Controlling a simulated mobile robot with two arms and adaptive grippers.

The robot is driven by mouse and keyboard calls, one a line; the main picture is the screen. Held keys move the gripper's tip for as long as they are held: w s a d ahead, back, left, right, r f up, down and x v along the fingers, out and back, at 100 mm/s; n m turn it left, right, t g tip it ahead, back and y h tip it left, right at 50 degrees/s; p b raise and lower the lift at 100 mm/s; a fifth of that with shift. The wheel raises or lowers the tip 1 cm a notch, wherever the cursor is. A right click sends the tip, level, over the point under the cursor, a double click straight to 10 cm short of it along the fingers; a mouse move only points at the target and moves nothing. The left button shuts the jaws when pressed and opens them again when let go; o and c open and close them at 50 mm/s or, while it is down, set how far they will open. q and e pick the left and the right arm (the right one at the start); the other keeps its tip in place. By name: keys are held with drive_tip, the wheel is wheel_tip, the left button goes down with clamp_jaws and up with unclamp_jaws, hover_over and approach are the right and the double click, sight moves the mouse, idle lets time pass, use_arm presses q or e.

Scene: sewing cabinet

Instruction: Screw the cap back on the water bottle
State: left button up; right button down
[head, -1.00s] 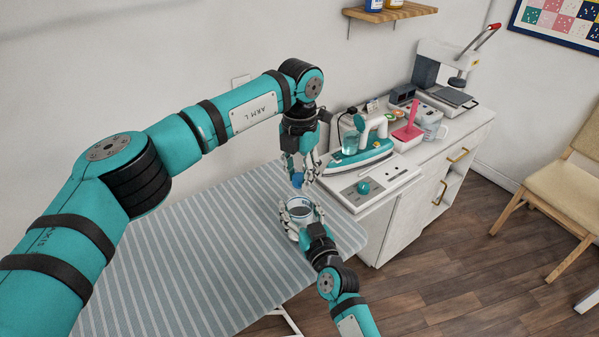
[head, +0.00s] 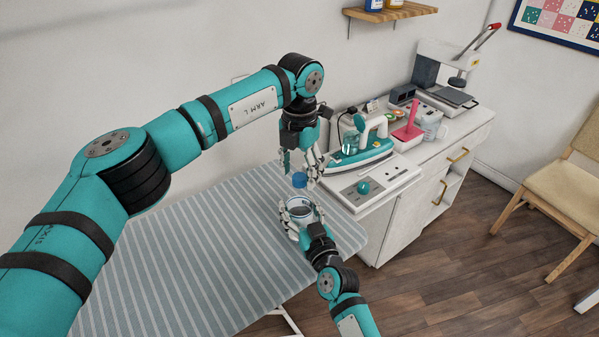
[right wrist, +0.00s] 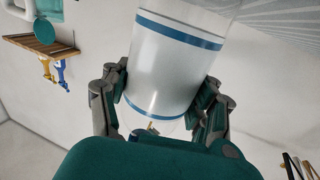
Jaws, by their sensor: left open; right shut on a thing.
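The water bottle (head: 299,205), white with blue bands, stands out over the striped board. My right gripper (head: 303,218) is shut on it from the front. In the right wrist view the bottle (right wrist: 178,62) fills the middle, with fingers on both sides of its lower part; its top is out of that frame. The blue cap (head: 299,180) shows just above the bottle body in the head view. I cannot tell whether it is seated or turned tight, as the neck is not clear. My left gripper (head: 300,170) is open just above the cap, fingers spread on either side.
A striped ironing board (head: 190,250) lies under both grippers, mostly clear at left. Close to the right are an iron (head: 362,150) on its base and a white cabinet (head: 425,185) bearing a pink item, a mug and a press. A chair (head: 565,175) stands far right.

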use_arm(q)
wheel_tip(320, 180, up, 11)
idle(0.3)
use_arm(e)
drive_tip(key=shift+c, duration=1.1)
unclamp_jaws()
drive_tip(key=v, duration=1.2)
